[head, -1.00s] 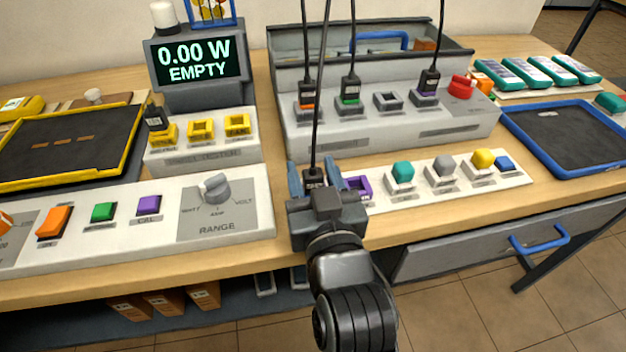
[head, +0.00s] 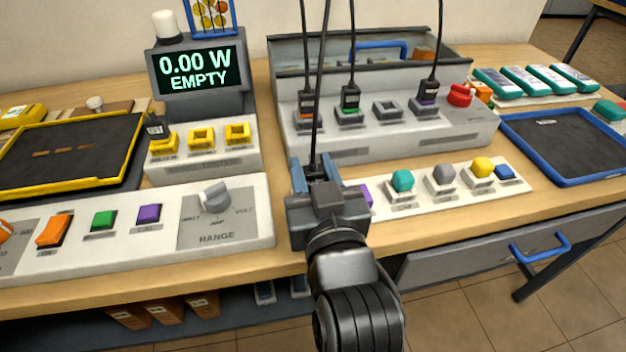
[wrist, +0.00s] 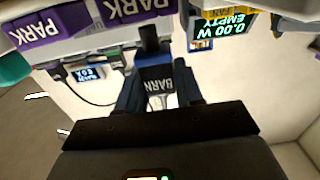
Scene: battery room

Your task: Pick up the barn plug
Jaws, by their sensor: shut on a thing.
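The barn plug (wrist: 158,86) is dark, with the word BARN on it, and sits between the two fingers of my gripper (wrist: 160,98) in the wrist view. A purple block labelled PARK (wrist: 60,22) shows in the wrist view. I cannot tell how far the plug is clear of the panel below.
Behind stands a grey unit (head: 460,130) with several cabled plugs and a red knob (head: 460,95). A display (head: 200,68) reads 0.00 W EMPTY. The RANGE panel (head: 225,240) is at left. A yellow-edged tray (head: 128,172) and a blue-edged tray (head: 570,183) lie at the sides.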

